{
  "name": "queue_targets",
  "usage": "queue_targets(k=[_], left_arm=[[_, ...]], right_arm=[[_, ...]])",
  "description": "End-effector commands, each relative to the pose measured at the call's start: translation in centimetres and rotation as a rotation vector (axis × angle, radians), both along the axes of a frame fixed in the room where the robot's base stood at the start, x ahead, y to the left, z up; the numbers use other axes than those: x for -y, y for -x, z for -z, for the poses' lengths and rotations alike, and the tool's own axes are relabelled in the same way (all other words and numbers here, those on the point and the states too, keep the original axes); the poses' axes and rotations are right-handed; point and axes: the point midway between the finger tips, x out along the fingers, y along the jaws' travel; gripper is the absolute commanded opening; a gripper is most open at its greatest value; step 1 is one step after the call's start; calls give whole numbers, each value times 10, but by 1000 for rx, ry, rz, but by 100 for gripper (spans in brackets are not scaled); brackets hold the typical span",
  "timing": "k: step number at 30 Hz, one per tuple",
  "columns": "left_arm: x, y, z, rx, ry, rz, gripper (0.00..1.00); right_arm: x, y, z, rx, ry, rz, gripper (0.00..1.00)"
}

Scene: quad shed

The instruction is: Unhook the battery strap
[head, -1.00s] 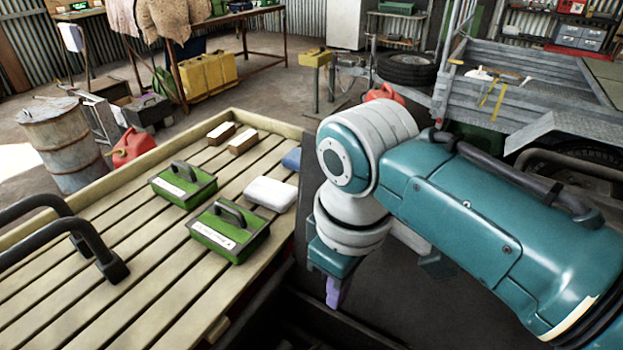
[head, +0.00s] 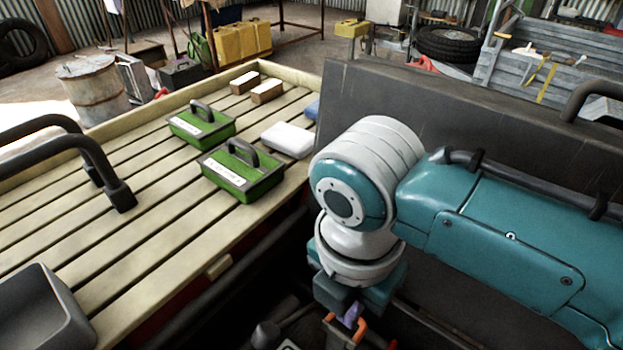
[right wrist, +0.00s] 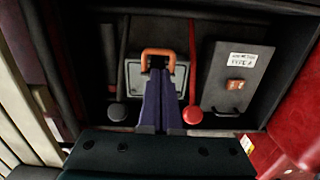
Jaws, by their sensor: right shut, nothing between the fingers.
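My right gripper (right wrist: 164,128) has purple fingers, pressed together and empty. In the right wrist view they point into a dark bay, with their tips at an orange loop (right wrist: 158,53). I cannot tell whether they touch it. The loop stands in front of a pale grey box (right wrist: 133,75), possibly the battery; the fingers hide part of it. No strap band can be made out for sure. In the head view the right gripper (head: 352,314) is low in the bay beside the orange loop (head: 360,328). My left gripper is not in view.
A red-knobbed lever (right wrist: 192,114) and a black-knobbed one (right wrist: 117,112) flank the fingers. A dark box labelled type A (right wrist: 235,82) stands at right. A dark upright panel (head: 455,115) is behind my right arm. The slatted deck (head: 120,235) carries green carriers (head: 243,175).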

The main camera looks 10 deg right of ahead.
Motion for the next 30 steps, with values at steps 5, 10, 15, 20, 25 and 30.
queue_targets(k=[5,10,15,20,25,30], left_arm=[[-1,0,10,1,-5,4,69],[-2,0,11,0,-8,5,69],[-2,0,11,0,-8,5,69],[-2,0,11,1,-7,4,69],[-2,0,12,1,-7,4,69],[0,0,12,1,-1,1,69]], right_arm=[[1,0,25,-1,1,1,0],[1,-1,31,1,1,1,0],[1,-1,31,1,0,1,0],[3,-2,31,1,0,2,0],[16,-12,35,1,2,3,0],[16,-12,35,1,-1,2,0]])
